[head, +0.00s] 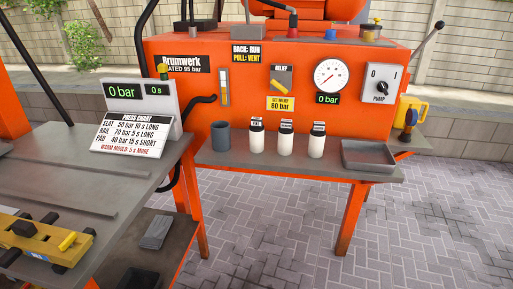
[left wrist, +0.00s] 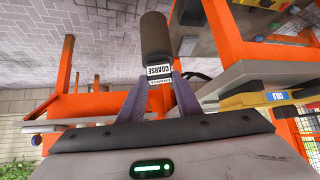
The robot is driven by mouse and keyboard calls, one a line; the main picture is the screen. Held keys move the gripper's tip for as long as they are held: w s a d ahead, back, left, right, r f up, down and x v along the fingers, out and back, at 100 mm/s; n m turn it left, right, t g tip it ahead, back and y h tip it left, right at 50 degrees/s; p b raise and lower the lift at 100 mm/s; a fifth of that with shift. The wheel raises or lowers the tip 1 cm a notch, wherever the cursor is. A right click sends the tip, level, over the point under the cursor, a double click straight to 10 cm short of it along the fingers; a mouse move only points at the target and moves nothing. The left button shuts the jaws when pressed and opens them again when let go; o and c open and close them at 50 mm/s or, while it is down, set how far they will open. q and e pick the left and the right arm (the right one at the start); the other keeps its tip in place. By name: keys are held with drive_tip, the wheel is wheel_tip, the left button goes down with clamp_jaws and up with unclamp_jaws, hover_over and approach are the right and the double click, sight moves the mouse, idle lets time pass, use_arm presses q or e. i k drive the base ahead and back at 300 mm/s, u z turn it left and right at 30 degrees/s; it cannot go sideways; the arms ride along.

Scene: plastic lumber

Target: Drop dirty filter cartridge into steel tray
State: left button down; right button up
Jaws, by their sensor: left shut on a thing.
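My left gripper (left wrist: 157,88) shows only in the left wrist view. It is shut on a dark brown-grey filter cartridge (left wrist: 154,38), a cylinder with a white label reading COARSE at the end near the fingers. The cartridge points away from the gripper, over grey paving. The steel tray (head: 368,156) is a shallow grey rectangular tray at the right end of the press shelf in the head view. It looks empty. My right gripper is in neither view.
Left of the tray on the shelf (head: 270,165) stand three white canisters with dark tops (head: 286,140) and a dark grey cup (head: 220,136). The orange press (head: 190,100) rises behind. A grey bench (head: 60,185) with a yellow mould (head: 40,240) is at left.

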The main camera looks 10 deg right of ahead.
sight(360, 159)
drive_tip(key=z, duration=2.25)
drive_tip(key=i, duration=3.8)
drive_tip(key=u, duration=4.15)
